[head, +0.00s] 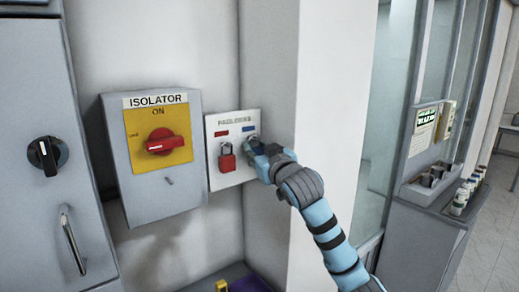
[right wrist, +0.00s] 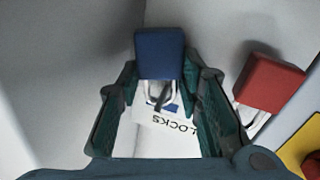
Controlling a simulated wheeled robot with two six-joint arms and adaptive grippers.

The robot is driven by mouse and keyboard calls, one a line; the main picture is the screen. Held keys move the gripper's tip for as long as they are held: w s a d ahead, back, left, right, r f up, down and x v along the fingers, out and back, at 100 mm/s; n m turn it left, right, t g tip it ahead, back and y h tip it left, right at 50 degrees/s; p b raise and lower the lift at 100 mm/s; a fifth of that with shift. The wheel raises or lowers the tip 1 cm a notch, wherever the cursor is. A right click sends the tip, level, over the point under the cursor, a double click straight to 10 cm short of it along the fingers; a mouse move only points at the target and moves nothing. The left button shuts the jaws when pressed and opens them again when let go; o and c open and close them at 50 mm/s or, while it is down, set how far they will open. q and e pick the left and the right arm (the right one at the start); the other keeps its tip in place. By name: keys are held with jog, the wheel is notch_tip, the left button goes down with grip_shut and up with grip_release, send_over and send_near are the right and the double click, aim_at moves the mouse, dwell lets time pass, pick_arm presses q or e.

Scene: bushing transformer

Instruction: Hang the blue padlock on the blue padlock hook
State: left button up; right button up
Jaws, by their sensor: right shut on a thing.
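The blue padlock (right wrist: 160,52) sits between the fingertips of my right gripper (right wrist: 166,76) in the right wrist view, with its silver shackle (right wrist: 160,92) toward the white padlock board. In the head view my right gripper (head: 260,158) is at the right side of the padlock board (head: 229,182), below its blue label (head: 249,128). The gripper mostly covers the blue padlock there. The blue hook is hidden, so I cannot tell whether the shackle is around it. My left gripper is not in view.
A red padlock (head: 227,161) hangs on the board left of my gripper; it is close beside it in the right wrist view (right wrist: 268,82). The isolator box (head: 160,190) with a red handle (head: 165,143) is further left. A wall corner stands right of the board.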

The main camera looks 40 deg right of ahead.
dwell(0.3)
jog(key=o, duration=1.3)
jog(key=shift+c, duration=0.2)
jog(key=shift+s, duration=0.15)
